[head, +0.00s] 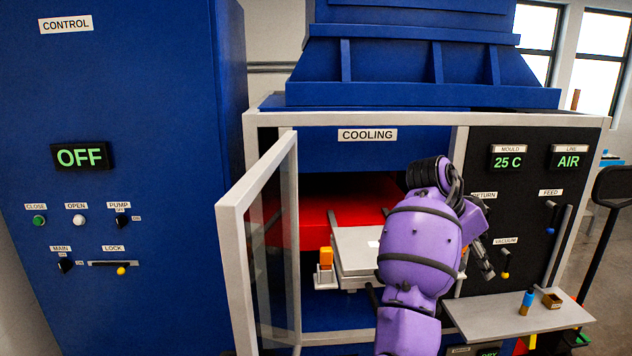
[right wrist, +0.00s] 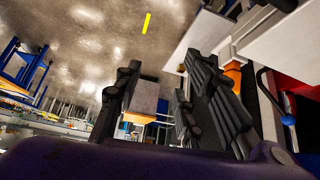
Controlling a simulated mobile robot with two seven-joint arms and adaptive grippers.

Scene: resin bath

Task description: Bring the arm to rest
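My right arm, purple with dark bands, rises from the bottom of the head view in front of the cooling cabinet. My right gripper (head: 485,262), dark grey, points down and to the right beside the vacuum lever (head: 505,262), above the small shelf. In the right wrist view its two fingers (right wrist: 160,92) stand apart with a gap between them. A grey block with an orange part (right wrist: 140,117) shows beyond that gap; I see no grip on it. My left gripper is not in view.
The cabinet's glazed door (head: 232,230) stands open on the left. A pale plate (head: 357,250) sits at the opening, beside an orange block (head: 325,258). The control panel reads OFF.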

